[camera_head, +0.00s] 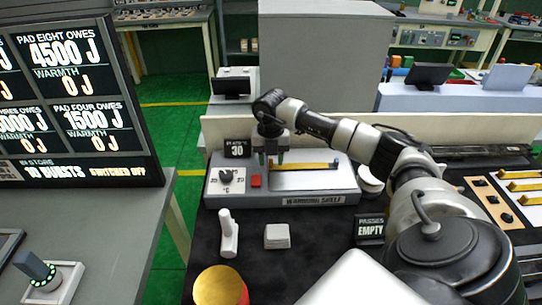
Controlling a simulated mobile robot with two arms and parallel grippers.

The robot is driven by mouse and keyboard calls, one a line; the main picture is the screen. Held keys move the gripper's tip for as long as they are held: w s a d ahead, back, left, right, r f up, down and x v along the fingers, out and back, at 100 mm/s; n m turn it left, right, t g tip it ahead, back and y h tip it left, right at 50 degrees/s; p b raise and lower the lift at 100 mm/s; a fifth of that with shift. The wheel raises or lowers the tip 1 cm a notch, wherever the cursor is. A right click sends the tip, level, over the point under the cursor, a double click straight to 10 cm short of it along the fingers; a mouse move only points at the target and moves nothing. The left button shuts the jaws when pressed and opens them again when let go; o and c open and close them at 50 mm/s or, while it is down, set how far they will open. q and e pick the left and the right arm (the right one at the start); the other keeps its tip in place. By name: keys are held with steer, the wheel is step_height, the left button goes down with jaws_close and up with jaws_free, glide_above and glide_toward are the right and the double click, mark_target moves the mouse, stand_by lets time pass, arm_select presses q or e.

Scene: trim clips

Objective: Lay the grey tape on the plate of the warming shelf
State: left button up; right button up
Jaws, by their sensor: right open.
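The warming shelf (230,200) is a grey box with a name label on its front, a dial, a red button and a small display reading 30. Its pale plate (310,180) bears a long yellow strip with a dark end (305,165). I cannot pick out the grey tape for certain; a small light grey block (277,236) lies on the dark mat in front of the shelf. My left gripper is out of view.
A white upright handle-like piece (228,238) and a round yellow-topped object (220,286) stand on the mat. A wooden rack (505,200) with yellow strips lies far right. A large scoreboard (80,95) stands left.

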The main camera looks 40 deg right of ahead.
step_height(320, 180, up, 10)
steer(key=b, duration=0.1)
steer(key=shift+r+b, duration=0.15)
steer(key=shift+b, duration=0.15)
stand_by(0.4)
